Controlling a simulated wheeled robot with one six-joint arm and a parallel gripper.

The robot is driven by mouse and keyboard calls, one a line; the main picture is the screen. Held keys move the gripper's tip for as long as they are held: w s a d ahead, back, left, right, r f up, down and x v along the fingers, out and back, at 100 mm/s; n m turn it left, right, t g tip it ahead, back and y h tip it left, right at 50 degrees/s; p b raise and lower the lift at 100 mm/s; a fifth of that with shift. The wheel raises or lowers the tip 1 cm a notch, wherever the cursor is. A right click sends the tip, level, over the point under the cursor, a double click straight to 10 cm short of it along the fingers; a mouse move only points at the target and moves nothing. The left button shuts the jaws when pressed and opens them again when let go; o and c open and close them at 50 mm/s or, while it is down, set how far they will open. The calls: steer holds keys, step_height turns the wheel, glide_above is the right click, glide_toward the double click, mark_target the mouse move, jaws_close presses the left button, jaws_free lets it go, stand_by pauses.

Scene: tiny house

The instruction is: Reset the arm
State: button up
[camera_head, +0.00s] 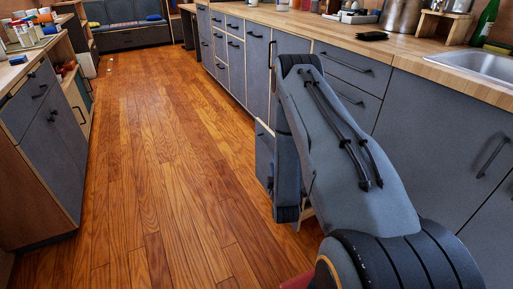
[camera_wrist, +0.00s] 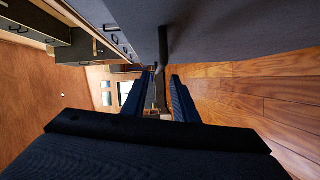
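My arm reaches forward and down along the right-hand counter in the head view. My gripper's fingers are not clearly visible there, hidden by the arm. In the wrist view my gripper (camera_wrist: 161,76) is open, its two dark blue fingers apart with nothing visibly clamped. A dark bar handle (camera_wrist: 163,45) on a grey panel (camera_wrist: 240,22) appears close ahead of the gap between the fingertips; I cannot tell whether they touch it.
A grey cabinet front (camera_head: 264,155) stands out from the right-hand row beside my arm, partly hidden. The wooden counter (camera_head: 415,55) has a sink (camera_head: 485,64). Another cabinet (camera_head: 50,150) stands at left. The wooden floor (camera_head: 150,150) between is clear.

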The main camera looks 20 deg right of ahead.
steer(key=shift+w+r, duration=0.1)
steer(key=w+a+r+m+g+y, duration=0.2)
steer(key=a+r+g, duration=0.1)
steer(key=a+r, duration=0.4)
steer(key=w+a+r+m+g+y, duration=0.2)
steer(key=a+r+g, duration=0.1)
steer(key=a+r, duration=0.4)
steer(key=s+a+r+m+g+y, duration=0.25)
steer(key=s+a+r, duration=0.35)
steer(key=s+a, duration=0.3)
steer(key=s+a+r+m+g, duration=0.1)
steer(key=s+a+r+g, duration=0.2)
steer(key=s, duration=0.7)
steer(key=s+a+r+m+g, duration=0.15)
steer(key=s+r, duration=0.35)
steer(key=s, duration=0.5)
steer(key=s+a+r+g, duration=0.1)
steer(key=s+r+g, duration=0.2)
steer(key=s, duration=0.7)
steer(key=d+r+m+h+p, duration=0.1)
steer(key=d+r+m+p, duration=0.2)
steer(key=d+r+p, duration=0.6)
steer(key=r+p, duration=0.1)
steer(key=p, duration=0.9)
steer(key=shift+d+r, duration=0.15)
steer(key=shift+r, duration=0.1)
steer(key=shift+s+d, duration=0.1)
